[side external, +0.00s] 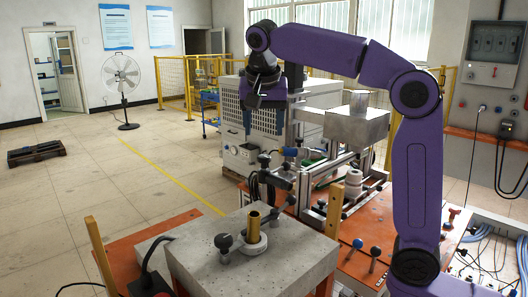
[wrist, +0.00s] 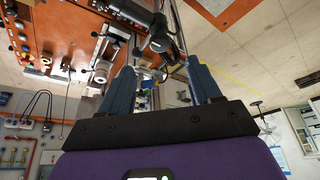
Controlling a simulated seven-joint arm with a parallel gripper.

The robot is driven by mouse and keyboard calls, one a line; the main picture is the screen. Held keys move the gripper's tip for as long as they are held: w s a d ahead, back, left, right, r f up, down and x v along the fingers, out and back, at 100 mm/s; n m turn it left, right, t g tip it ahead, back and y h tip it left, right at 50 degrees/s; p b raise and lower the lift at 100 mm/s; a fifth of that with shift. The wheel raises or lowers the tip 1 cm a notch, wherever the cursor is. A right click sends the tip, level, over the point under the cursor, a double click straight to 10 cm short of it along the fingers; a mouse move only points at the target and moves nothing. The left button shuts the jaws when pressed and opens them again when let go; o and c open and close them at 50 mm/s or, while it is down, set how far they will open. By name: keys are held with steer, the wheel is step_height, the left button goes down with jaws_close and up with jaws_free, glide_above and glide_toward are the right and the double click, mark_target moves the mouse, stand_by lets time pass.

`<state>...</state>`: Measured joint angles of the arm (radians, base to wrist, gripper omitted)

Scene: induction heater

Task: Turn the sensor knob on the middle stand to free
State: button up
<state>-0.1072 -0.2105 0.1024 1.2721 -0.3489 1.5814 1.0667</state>
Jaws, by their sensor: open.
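My gripper (side external: 264,134) is open and empty, pointing down in the side view, above and behind the black clamps. Its two blue-grey fingers also show spread apart in the wrist view (wrist: 162,88). Below it in the side view is a stand with dark clamps and knobs (side external: 276,180). No finger visibly touches the stand.
A concrete block (side external: 300,262) with a brass tube (side external: 254,226) in a pale ring and a black knob (side external: 224,243) stands in front. A metal rig with a grey box (side external: 356,126) stands right of my gripper. Wooden posts (side external: 335,210) rise near the block.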

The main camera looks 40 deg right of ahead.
mark_target(264, 156)
steer(key=x, duration=0.8)
steer(key=shift+f, duration=0.25)
steer(key=c, duration=1)
steer(key=shift+c, duration=0.2)
